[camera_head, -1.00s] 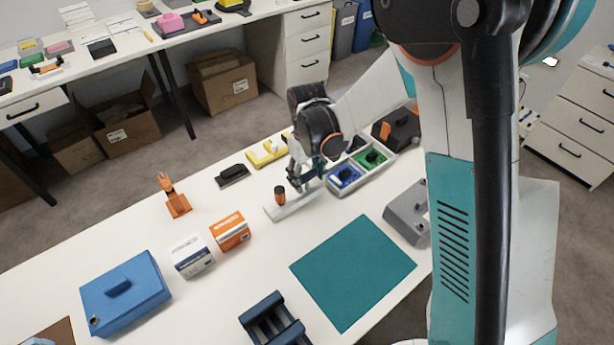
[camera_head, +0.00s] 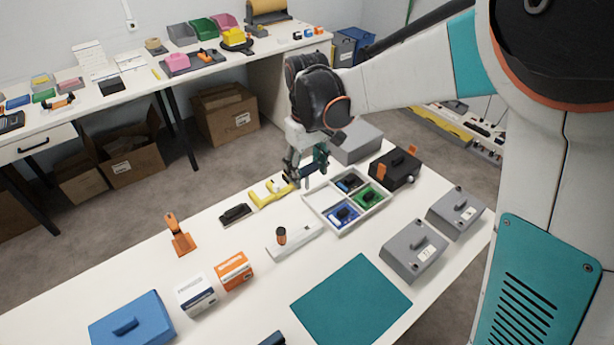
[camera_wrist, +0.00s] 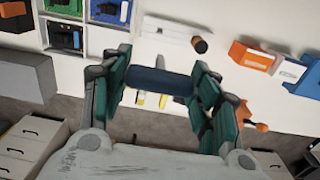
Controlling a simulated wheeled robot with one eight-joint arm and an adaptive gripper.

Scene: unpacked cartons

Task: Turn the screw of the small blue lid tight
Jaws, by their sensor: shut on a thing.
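My gripper (camera_head: 306,168) is in the air behind the white divided tray (camera_head: 337,230). In the wrist view its teal fingers are shut on a dark blue bar (camera_wrist: 160,80), held crosswise between them. A small blue piece with a black handle (camera_head: 344,214) lies in the tray's front compartment; it also shows in the wrist view (camera_wrist: 108,10). A larger blue box with a blue lid and handle (camera_head: 130,320) stands at the front left. I cannot tell which one is the small blue lid, and no screw shows clearly.
A green piece (camera_head: 371,196) and a dark piece (camera_head: 350,182) lie in other compartments. A white base with an orange-and-dark peg (camera_head: 281,236) stands left of the tray. Grey boxes (camera_head: 414,250) and a black box (camera_head: 396,168) stand right. The teal mat (camera_head: 350,303) is clear.

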